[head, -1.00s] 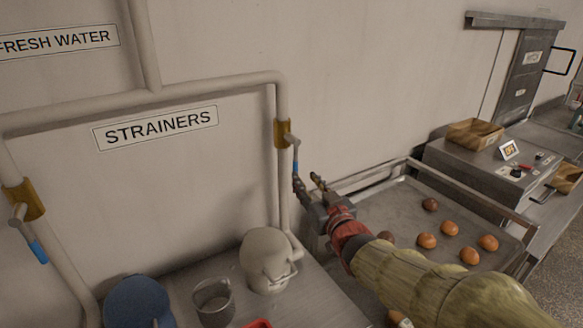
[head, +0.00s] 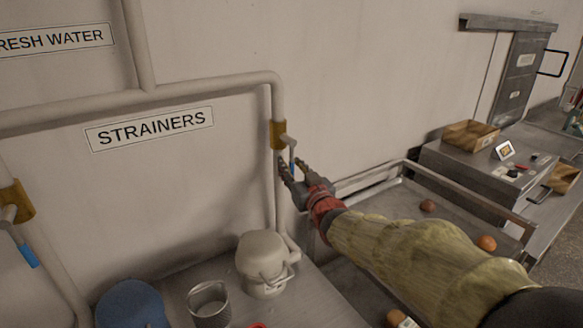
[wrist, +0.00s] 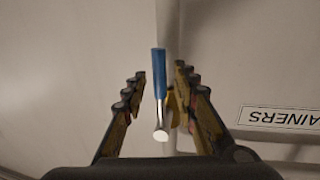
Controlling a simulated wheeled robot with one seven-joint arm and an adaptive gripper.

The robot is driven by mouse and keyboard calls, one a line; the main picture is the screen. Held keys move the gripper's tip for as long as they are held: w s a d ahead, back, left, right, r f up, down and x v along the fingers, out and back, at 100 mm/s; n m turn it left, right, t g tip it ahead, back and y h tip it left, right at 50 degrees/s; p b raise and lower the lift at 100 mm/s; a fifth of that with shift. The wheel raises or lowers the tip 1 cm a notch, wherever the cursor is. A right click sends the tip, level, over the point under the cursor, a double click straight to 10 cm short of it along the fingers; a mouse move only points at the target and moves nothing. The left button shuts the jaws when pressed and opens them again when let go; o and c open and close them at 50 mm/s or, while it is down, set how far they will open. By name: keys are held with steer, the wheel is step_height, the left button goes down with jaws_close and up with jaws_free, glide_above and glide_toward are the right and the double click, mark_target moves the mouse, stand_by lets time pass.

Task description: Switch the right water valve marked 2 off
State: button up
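The right valve has a brass body (head: 277,134) on the right vertical pipe. Its lever (head: 291,152) has a blue grip and hangs down along the pipe. My gripper (head: 291,166) is at the lever, its fingers on either side of the lever's lower part in the head view. In the wrist view the blue lever (wrist: 159,75) stands between the open fingers of my gripper (wrist: 160,85), with a gap on both sides. No number 2 marking is readable. The left valve (head: 16,203) has a blue-gripped lever angled down and to the right.
A white lidded container (head: 262,262), a metal strainer cup (head: 208,305) and a blue round object (head: 131,304) stand below on the counter. A metal tray rack (head: 385,205) with brown buns is under my arm. The wall carries a STRAINERS sign (head: 150,128).

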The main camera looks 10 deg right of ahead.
steer(key=shift+c, duration=0.8)
jaws_close()
